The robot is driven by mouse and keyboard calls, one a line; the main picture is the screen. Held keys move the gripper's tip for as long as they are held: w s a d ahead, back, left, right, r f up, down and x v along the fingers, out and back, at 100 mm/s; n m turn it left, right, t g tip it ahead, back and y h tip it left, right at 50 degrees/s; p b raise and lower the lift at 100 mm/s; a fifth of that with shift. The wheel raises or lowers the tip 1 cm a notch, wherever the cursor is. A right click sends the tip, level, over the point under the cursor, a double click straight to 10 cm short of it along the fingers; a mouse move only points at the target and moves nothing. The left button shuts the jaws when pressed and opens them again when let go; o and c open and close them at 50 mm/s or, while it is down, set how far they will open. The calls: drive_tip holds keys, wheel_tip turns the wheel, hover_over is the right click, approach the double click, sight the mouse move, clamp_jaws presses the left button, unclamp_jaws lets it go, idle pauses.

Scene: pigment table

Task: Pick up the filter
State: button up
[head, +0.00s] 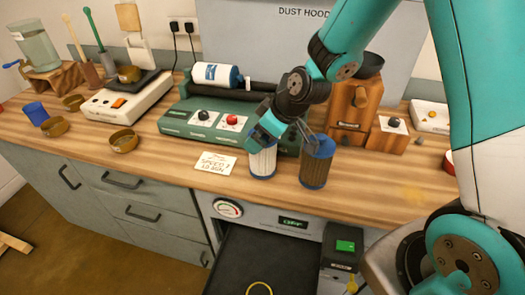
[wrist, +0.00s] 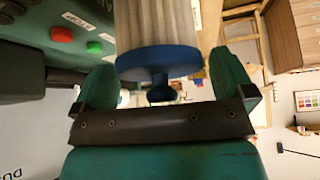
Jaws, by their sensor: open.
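Two cylindrical filters with blue end caps stand upright near the front edge of the workbench. The pale pleated filter (head: 262,163) is on the left, and the brown, dirty-looking filter (head: 317,170) is on the right. My gripper (head: 272,138) is at the top of the pale filter and partly hides it. In the wrist view, the pale filter's blue cap and small knob (wrist: 160,62) sit between the two spread fingers of my gripper (wrist: 163,75). A gap shows on each side, so the fingers appear apart from it.
A wooden grinder (head: 350,115) stands behind on the right. A paper note (head: 215,164) lies left of the filters. Below the bench edge, an open dark compartment (head: 265,265) shows.

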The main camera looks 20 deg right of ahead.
drive_tip(key=c, duration=1.2)
